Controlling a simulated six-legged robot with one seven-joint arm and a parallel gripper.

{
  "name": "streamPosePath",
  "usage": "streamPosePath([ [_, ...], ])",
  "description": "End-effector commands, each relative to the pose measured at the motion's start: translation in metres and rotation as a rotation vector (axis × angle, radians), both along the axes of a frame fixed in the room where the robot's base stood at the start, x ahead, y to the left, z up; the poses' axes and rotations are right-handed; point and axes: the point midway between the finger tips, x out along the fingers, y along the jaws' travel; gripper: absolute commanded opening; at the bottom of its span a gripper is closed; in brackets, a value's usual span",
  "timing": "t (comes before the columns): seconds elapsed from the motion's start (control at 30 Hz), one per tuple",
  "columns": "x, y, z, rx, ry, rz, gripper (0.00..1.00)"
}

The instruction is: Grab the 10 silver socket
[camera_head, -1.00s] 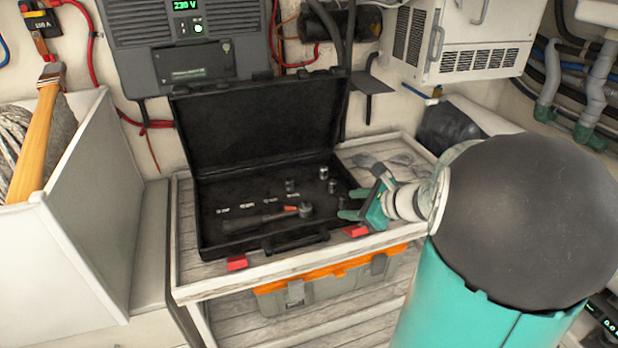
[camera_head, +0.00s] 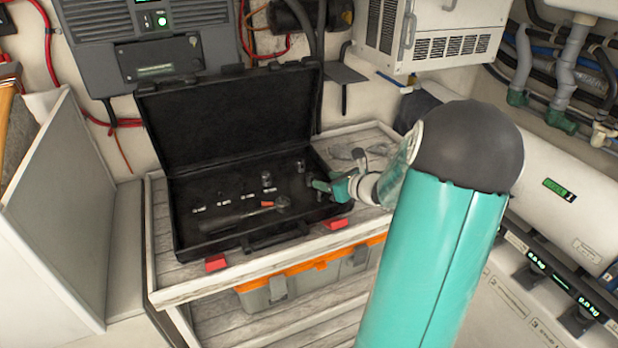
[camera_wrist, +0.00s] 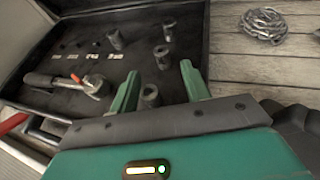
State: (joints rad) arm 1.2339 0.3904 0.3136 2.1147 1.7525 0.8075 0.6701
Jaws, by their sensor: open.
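Several silver sockets stand in the open black case: one in the wrist view's upper middle (camera_wrist: 115,40), one further right (camera_wrist: 168,30), one below that (camera_wrist: 161,57), and one nearest (camera_wrist: 150,95). Smaller sockets (camera_wrist: 80,42) stand left in a row with pale labels. The size marks are too small to read, so I cannot tell which is the 10. My gripper (camera_wrist: 160,75) is open and empty. The nearest socket shows between its green fingers in the picture; whether it lies between them in depth is unclear. In the head view my gripper (camera_head: 318,184) is over the case's right side.
The case (camera_head: 190,240) lies on a pale wooden bench (camera_head: 160,275), its lid (camera_head: 225,115) raised behind. A ratchet (camera_head: 250,215) with a red mark lies at the case's front. A chain (camera_wrist: 263,24) lies on the planks right of the case. An orange-lidded toolbox (camera_head: 300,285) sits below.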

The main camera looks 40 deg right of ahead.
Motion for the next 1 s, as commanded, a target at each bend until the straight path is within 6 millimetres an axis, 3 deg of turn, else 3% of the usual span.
streamPosePath([
  [0.17, 0.014, 0.000, -0.005, 0.001, 0.000, 0.002, 0.47],
  [0.47, 0.056, 0.000, -0.018, 0.001, -0.001, 0.005, 0.47],
  [0.77, 0.061, -0.001, -0.019, -0.002, 0.000, 0.004, 0.47],
  [1.0, 0.061, -0.001, -0.019, -0.002, 0.000, 0.004, 0.00],
])
